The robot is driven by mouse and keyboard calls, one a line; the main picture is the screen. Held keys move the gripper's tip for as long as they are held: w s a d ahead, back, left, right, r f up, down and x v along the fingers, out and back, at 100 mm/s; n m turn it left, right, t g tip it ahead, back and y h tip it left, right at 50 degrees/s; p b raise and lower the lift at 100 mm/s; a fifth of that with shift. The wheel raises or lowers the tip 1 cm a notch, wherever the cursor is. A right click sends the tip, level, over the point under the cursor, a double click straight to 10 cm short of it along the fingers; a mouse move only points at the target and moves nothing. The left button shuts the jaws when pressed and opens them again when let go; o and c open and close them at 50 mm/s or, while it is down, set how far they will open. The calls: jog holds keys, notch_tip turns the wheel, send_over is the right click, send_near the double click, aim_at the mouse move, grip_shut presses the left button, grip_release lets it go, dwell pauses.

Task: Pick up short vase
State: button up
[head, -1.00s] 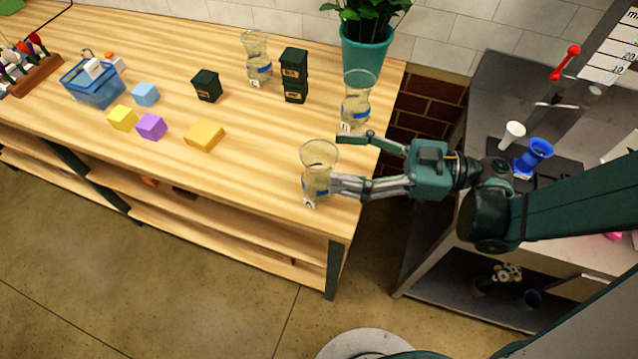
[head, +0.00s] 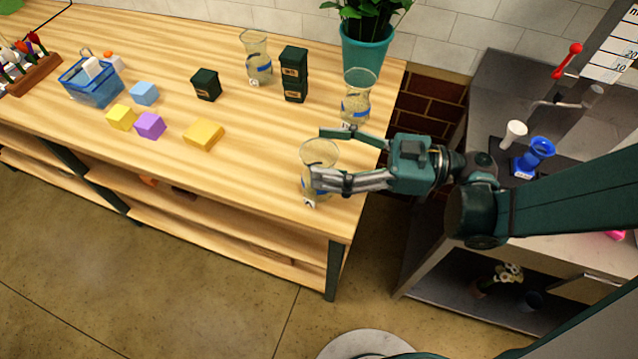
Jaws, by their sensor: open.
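Three clear glass vases with water and a blue band stand upright on the wooden table: a front vase (head: 319,153), a middle vase (head: 357,88) near the right edge, and a back vase (head: 256,50). They look alike in height, so I cannot tell which is the short vase. My gripper (head: 321,156) is open and points left at the front vase. Its near finger crosses in front of that vase and hides part of it. Its far finger lies between the front and middle vases in the picture. I cannot tell whether either finger touches glass.
Dark green boxes (head: 294,75) are stacked by the back vase, with a single one (head: 206,85) to their left. Coloured blocks (head: 150,126) and a blue basket (head: 92,88) lie further left. A teal plant pot (head: 366,50) stands behind.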

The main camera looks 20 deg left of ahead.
jog(key=shift+x, duration=0.8)
jog(key=shift+c, duration=0.4)
jog(key=c, duration=1.6)
jog(key=shift+r, duration=0.1)
jog(key=shift+c, duration=0.2)
notch_tip(320, 180, up, 10)
jog(key=p, duration=0.3)
